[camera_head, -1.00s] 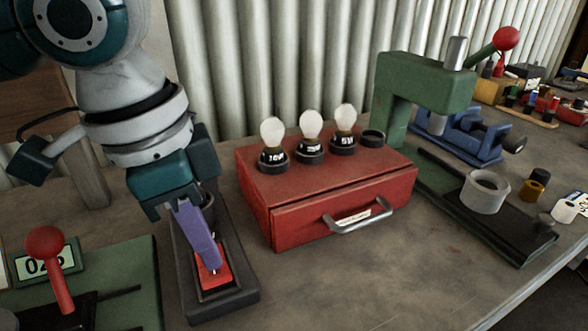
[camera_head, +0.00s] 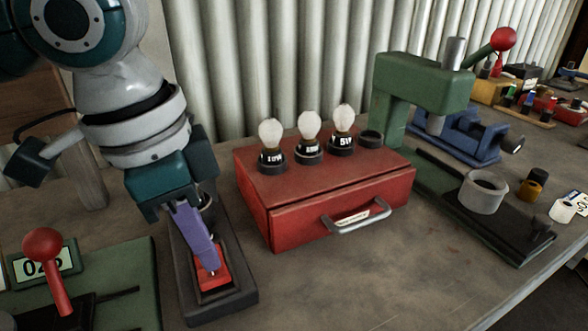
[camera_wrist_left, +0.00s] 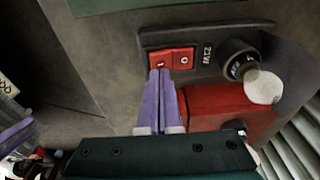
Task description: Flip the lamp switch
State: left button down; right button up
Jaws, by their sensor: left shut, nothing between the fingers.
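The lamp switch is a red rocker (camera_head: 213,277) set in a dark rectangular base (camera_head: 222,303) on the bench. In the left wrist view the red rocker (camera_wrist_left: 170,60) shows two halves, marked "I" and "O". A bulb (camera_wrist_left: 263,87) in a dark socket stands on the same base; in the head view my gripper mostly hides it. My left gripper (camera_head: 213,268) is shut and empty, pointing down. Its purple fingertips (camera_wrist_left: 160,72) are at the edge of the "I" half, touching or very close to it. My right gripper is not in view.
A red drawer box (camera_head: 330,190) with several bulb sockets on top stands right of the switch. A green mat with a red-knobbed lever (camera_head: 44,246) lies at left. A green press (camera_head: 425,85) and blue vise (camera_head: 460,135) stand at right. The front middle bench is clear.

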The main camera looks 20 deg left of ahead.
aim_at(212, 275)
pick_arm(q)
jog(key=shift+f+b, duration=0.4)
jog(key=shift+f, duration=0.6)
dwell(0.9)
jog(key=shift+r, duration=0.1)
notch_tip(212, 275, up, 7)
jog(key=p, duration=0.9)
dwell(0.4)
